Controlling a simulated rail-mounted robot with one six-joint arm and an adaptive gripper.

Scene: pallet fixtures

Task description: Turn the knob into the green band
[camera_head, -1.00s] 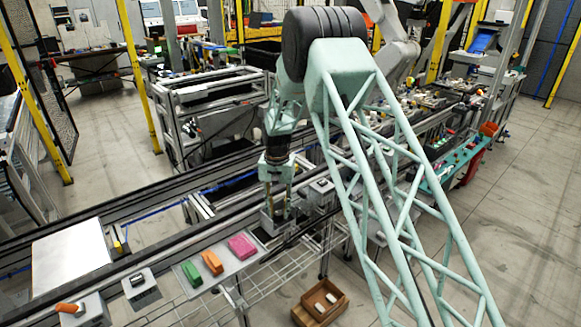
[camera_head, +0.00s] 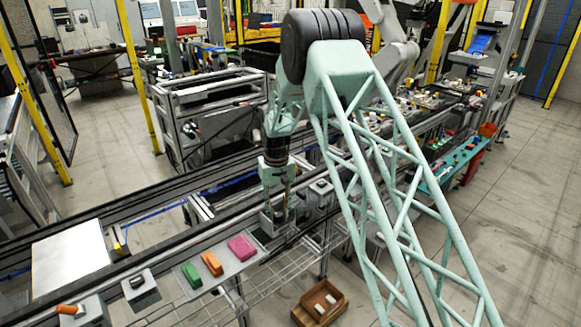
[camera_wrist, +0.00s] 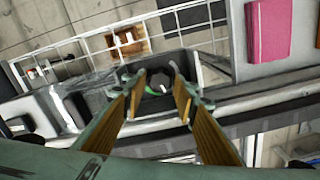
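The dark knob (camera_wrist: 162,79) shows in the wrist view, inside a dark, grey-edged fixture. A small green arc, the green band (camera_wrist: 153,91), shows at its lower left. My gripper (camera_wrist: 155,76) is open, its two tan-padded fingers on either side of the knob; I see no clear contact. In the head view, my gripper (camera_head: 277,205) points down at the small grey fixture box (camera_head: 268,222) on the rail's near side. The knob is hidden there by the fingers and box.
Left of the fixture, a grey plate (camera_head: 224,270) carries a pink block (camera_head: 242,247), an orange block (camera_head: 211,263) and a green block (camera_head: 191,275). Another grey box (camera_head: 319,192) stands close on the right. A wooden crate (camera_head: 320,303) lies below.

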